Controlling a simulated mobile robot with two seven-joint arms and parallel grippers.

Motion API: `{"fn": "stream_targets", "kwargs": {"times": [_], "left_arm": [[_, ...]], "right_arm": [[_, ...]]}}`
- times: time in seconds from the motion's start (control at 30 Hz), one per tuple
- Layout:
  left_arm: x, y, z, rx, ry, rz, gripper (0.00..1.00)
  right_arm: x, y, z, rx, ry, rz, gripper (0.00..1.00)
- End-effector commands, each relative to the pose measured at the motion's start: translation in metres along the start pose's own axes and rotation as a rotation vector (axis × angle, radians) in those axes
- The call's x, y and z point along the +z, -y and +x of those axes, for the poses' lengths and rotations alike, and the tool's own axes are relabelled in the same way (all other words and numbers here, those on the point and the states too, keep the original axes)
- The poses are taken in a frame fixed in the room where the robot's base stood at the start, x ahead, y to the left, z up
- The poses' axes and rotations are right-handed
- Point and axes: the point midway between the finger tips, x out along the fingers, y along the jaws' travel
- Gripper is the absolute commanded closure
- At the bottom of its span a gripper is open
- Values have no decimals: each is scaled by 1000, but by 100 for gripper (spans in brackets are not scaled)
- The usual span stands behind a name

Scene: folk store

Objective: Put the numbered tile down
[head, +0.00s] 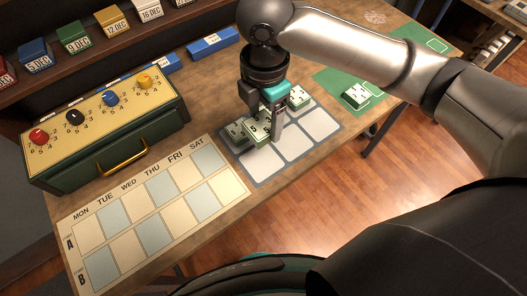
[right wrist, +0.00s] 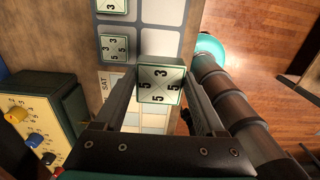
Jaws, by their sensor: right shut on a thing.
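My right gripper (head: 275,132) points down over the grey mat (head: 251,180) and is shut on a numbered tile (head: 257,129), green-sided with a pale top. In the right wrist view the held tile (right wrist: 160,84) sits between the fingers and shows a 3 and several 5s. I cannot tell whether its underside touches the mat. One similar tile (head: 236,132) lies on the mat left of it, and another (head: 298,97) lies behind to the right. The mat's front cells (head: 301,145) are bare. My left gripper is not in view.
A green mat (head: 330,77) with a tile (head: 355,95) lies at the right. A week chart (head: 150,220) covers the front left of the table. A green box (head: 120,140) with coloured knobs stands behind it. Blue blocks (head: 211,42) stand at the back.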

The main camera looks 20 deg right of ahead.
Motion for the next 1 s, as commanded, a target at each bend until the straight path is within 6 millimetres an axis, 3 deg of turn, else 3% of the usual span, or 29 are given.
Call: {"fn": "stream_targets", "kwargs": {"times": [0.1,0.3,0.57,0.8,1.0], "left_arm": [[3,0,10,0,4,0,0],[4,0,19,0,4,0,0],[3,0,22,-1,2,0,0],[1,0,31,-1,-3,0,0],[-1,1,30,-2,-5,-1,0]], "right_arm": [[0,1,37,-5,0,3,94],[0,0,79,0,0,2,94],[0,-1,98,2,0,3,94],[0,0,133,1,0,3,94],[0,-1,134,4,0,2,94]]}}
